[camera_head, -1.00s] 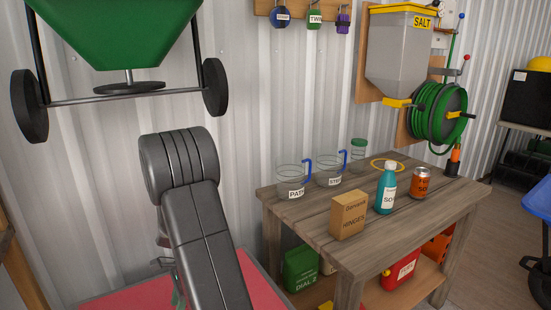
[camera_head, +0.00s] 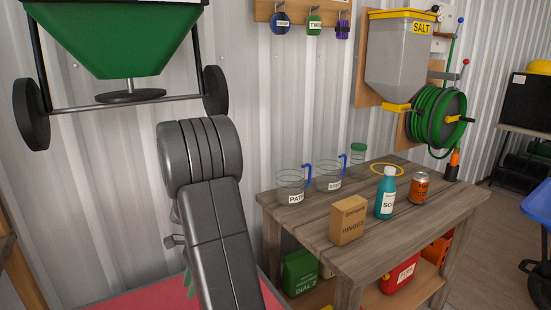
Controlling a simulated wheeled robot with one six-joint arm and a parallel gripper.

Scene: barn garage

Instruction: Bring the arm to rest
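My arm (camera_head: 205,200) rises from the bottom of the head view, left of the wooden bench, with its thick dark grey joint at the top. Only a small part of what may be my gripper shows behind the arm, around its left side. Its fingers are hidden by the arm links, so I cannot see whether it holds anything. The arm stands over a red surface (camera_head: 130,300) and apart from the bench.
A green spreader (camera_head: 110,40) hangs at upper left. A salt hopper (camera_head: 398,55) and hose reel (camera_head: 437,115) are on the wall.

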